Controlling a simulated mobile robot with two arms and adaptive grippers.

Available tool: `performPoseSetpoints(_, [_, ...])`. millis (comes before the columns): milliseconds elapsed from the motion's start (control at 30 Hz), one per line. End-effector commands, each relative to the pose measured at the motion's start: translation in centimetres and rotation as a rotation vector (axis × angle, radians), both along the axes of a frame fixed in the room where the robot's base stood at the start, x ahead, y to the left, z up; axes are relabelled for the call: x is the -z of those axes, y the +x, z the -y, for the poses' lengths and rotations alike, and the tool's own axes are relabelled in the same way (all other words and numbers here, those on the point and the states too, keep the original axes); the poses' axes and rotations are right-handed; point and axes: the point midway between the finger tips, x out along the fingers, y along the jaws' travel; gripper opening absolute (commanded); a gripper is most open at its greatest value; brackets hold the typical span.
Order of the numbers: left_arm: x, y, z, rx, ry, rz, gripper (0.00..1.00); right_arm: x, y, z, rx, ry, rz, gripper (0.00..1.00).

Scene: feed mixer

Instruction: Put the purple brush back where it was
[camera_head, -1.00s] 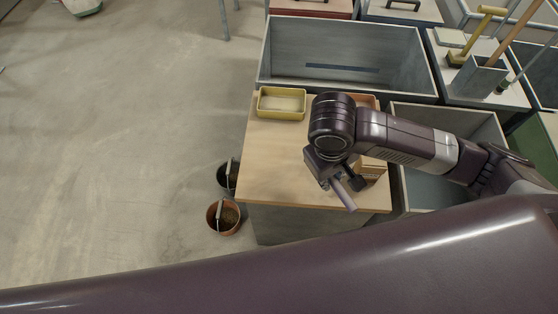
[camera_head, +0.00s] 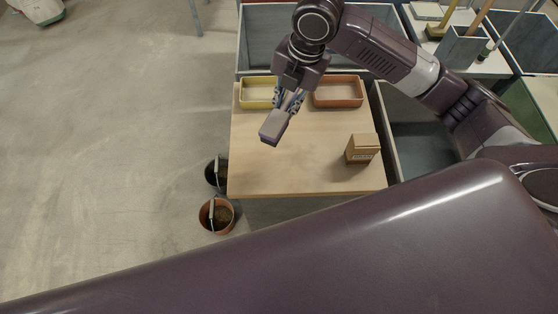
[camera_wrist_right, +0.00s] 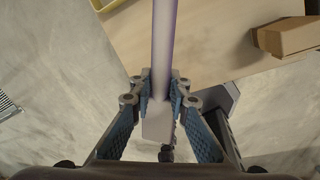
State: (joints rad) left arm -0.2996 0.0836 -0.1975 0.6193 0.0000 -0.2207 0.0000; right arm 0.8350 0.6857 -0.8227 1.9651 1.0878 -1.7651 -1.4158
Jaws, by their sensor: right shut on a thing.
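The purple brush (camera_head: 273,128) is in my right gripper (camera_head: 290,101), held above the wooden table top (camera_head: 305,170) near its left side. In the head view its pale purple end points down toward the front left. In the right wrist view the brush (camera_wrist_right: 163,45) runs from between the fingers (camera_wrist_right: 160,95) up past the top edge. The fingers are shut on it. My left gripper is not in view.
A yellow tray (camera_head: 246,104) and an orange tray (camera_head: 338,104) stand at the table's back edge. A cardboard box (camera_head: 361,150) stands at the right. Two buckets (camera_head: 215,215) (camera_head: 210,172) are on the floor left of the table. The table's middle is clear.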

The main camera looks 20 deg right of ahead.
Motion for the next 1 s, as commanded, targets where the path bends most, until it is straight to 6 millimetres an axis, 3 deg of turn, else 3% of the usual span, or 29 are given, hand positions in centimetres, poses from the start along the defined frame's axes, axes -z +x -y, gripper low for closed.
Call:
performPoseSetpoints(200, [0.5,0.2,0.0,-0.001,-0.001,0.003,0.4,-1.5,2.0,-0.7,-0.334,0.001,0.002,0.0])
performPoseSetpoints(467, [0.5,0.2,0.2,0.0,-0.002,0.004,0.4,-1.5,2.6,-0.9,-0.488,0.0,-0.001,0.0])
performPoseSetpoints(1000, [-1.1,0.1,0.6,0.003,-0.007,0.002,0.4,11.5,2.5,-0.9,-0.49,-0.001,-0.002,0.0])
